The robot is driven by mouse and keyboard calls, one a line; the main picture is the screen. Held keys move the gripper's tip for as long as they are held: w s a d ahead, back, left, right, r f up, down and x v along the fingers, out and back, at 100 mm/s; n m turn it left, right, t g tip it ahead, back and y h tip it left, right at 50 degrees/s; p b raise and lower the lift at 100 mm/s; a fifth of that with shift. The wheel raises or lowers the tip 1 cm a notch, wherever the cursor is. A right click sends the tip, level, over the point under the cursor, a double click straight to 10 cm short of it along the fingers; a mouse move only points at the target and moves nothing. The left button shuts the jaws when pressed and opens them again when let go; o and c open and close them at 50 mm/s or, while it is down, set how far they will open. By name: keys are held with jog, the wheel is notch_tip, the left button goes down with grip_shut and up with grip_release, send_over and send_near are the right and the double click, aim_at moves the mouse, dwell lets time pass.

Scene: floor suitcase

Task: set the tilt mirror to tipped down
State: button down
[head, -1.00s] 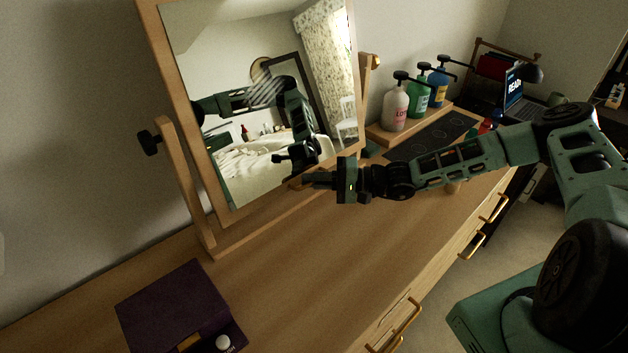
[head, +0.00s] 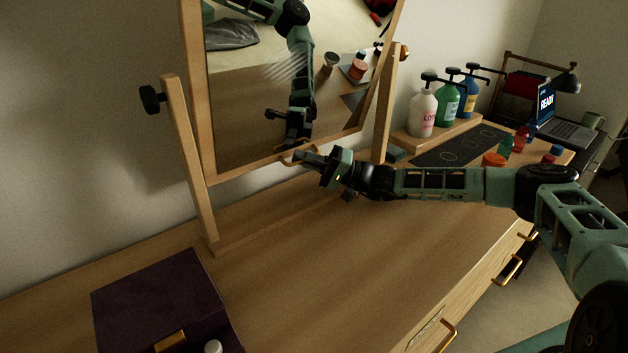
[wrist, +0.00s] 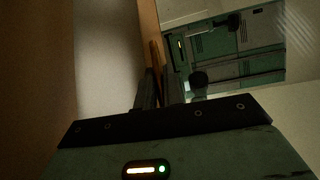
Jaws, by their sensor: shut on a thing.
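The tilt mirror has a wooden frame (head: 198,95) and hangs between two upright posts on the dresser. Its glass (head: 250,110) reflects the dresser top, my arm and part of the room, so it faces somewhat downward. A small brass-coloured handle (head: 286,160) sits at the frame's bottom edge. My gripper (head: 306,157) is shut on this handle; the fingers partly hide it. In the wrist view my gripper's fingers (wrist: 158,92) close on a thin brownish piece beside the mirror glass (wrist: 225,60). A black knob (head: 152,99) is on the left post.
A dark purple box (head: 160,295) lies on the dresser at front left. Several pump bottles (head: 422,113) stand on a wooden riser at the back right, near a dark mat (head: 458,146) and a laptop (head: 550,110). The dresser's middle is clear.

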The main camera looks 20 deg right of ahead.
jog(key=shift+w+a+b, duration=0.25)
jog(key=shift+w+b, duration=0.25)
jog(key=shift+w, duration=0.35)
jog(key=shift+w+r, duration=0.1)
jog(key=shift+w, duration=0.05)
jog(key=shift+r, duration=0.15)
jog(key=c, duration=1.8)
grip_release()
jog(key=shift+w, duration=0.15)
jog(key=shift+a, duration=0.1)
jog(key=shift+d+f+b, duration=0.3)
jog(key=shift+d, duration=0.1)
jog(key=s+d+b, duration=0.2)
jog(key=s+d, duration=0.3)
jog(key=d, duration=0.8)
jog(key=shift+s+d+f, duration=0.15)
jog(key=shift+f, duration=0.05)
